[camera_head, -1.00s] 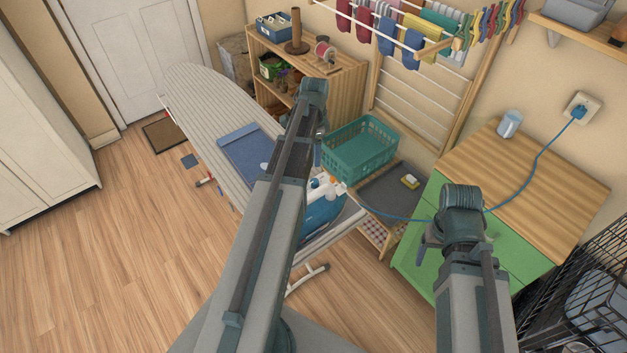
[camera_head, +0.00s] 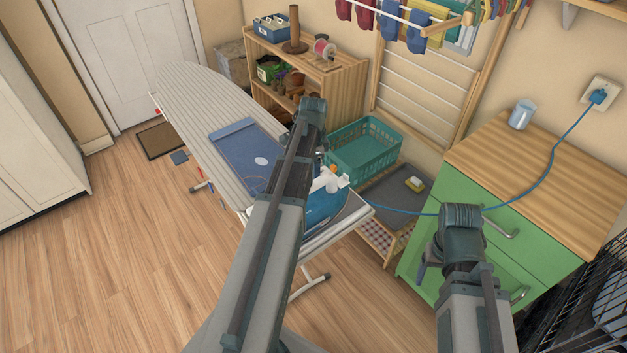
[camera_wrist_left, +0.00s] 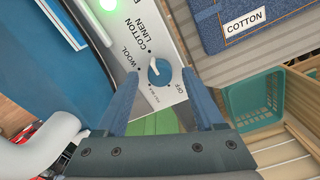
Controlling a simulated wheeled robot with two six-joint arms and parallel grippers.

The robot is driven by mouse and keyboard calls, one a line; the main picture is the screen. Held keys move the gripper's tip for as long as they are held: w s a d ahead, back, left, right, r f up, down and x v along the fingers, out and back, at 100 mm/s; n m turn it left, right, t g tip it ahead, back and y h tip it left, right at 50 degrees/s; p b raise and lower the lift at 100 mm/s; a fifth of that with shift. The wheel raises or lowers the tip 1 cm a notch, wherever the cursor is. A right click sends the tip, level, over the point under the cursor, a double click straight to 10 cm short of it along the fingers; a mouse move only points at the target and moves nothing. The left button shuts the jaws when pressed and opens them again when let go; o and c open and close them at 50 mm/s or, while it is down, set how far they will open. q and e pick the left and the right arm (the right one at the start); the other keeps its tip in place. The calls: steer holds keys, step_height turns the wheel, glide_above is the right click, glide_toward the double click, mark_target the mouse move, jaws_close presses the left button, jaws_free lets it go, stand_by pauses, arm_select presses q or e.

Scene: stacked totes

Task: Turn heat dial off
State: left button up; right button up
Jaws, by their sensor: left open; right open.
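The heat dial (camera_wrist_left: 159,71) is a blue round knob with a white pointer mark, on a white panel (camera_wrist_left: 178,97) printed with WOOL, COTTON, LINEN and OFF. The pointer lies away from OFF; its exact setting is hard to read. A green light glows on the panel. My left gripper (camera_wrist_left: 161,82) is open, its fingers on either side of the dial; whether they touch it is unclear. In the head view the blue and white iron (camera_head: 325,208) stands on the ironing board (camera_head: 190,98), partly behind my left arm. My right gripper (camera_head: 421,268) is mostly hidden beside the green cabinet.
Blue cloth (camera_head: 238,150) lies on the board; a COTTON label (camera_wrist_left: 245,21) shows in the wrist view. A teal basket (camera_head: 362,150) stands behind the board. A blue cord (camera_head: 553,155) runs from the iron to the wall outlet (camera_head: 601,92). Floor at left is clear.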

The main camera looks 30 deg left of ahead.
arm_select(q)
steer(key=shift+f, duration=0.5)
steer(key=shift+r, duration=0.1)
jaws_close()
